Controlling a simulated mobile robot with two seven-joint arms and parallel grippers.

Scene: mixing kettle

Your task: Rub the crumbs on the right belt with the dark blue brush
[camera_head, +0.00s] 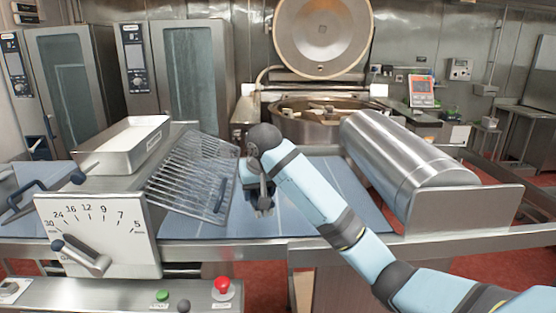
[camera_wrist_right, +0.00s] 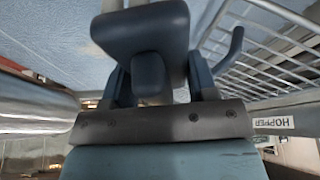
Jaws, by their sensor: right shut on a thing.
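My right gripper (camera_head: 262,192) is over the right belt (camera_head: 312,200), a blue surface between the wire guard and the steel drum. In the right wrist view the gripper (camera_wrist_right: 155,85) is shut on the dark blue brush (camera_wrist_right: 140,32), whose broad block sticks out past the fingers. The blue belt (camera_wrist_right: 50,40) lies beyond the brush there. In the head view the arm and gripper mostly hide the brush. I cannot make out crumbs on the visible belt, and I cannot tell whether the brush touches it. My left gripper is not in view.
A raised wire guard (camera_head: 190,172) with a dark blue handle stands close left of the gripper. A steel drum (camera_head: 410,150) borders the belt on the right. A steel hopper (camera_head: 123,145) and a numbered dial plate (camera_head: 95,225) are at left. An open kettle (camera_head: 310,118) stands behind.

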